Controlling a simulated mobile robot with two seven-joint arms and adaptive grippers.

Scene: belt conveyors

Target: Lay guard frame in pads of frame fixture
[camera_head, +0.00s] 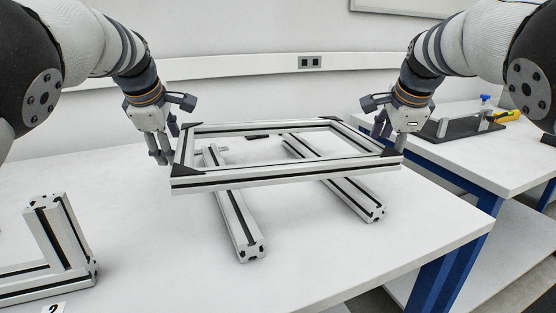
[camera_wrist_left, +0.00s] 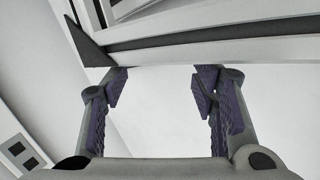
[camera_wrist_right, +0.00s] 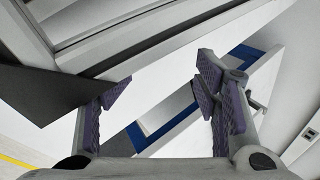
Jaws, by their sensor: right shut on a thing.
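The guard frame (camera_head: 290,178) is a white rectangular profile frame with black slots and black corner plates. It lies level above two parallel white profile bars (camera_head: 236,215) (camera_head: 355,195) on the table; I cannot tell whether it touches them. My left gripper (camera_head: 160,157) is at the frame's left end. In the left wrist view its fingers (camera_wrist_left: 160,88) are apart with an empty gap, the frame beyond the tips. My right gripper (camera_head: 388,132) is shut on the frame's right end, its grip partly hidden. No pads can be made out, so I cannot identify the frame fixture for certain.
A white profile corner structure (camera_head: 68,235) stands at the left, near a label. A second table with blue legs (camera_head: 450,255) stands at the right. It carries a dark plate (camera_head: 458,128) with metal blocks and a yellow-handled tool (camera_head: 507,116). The table's front middle is clear.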

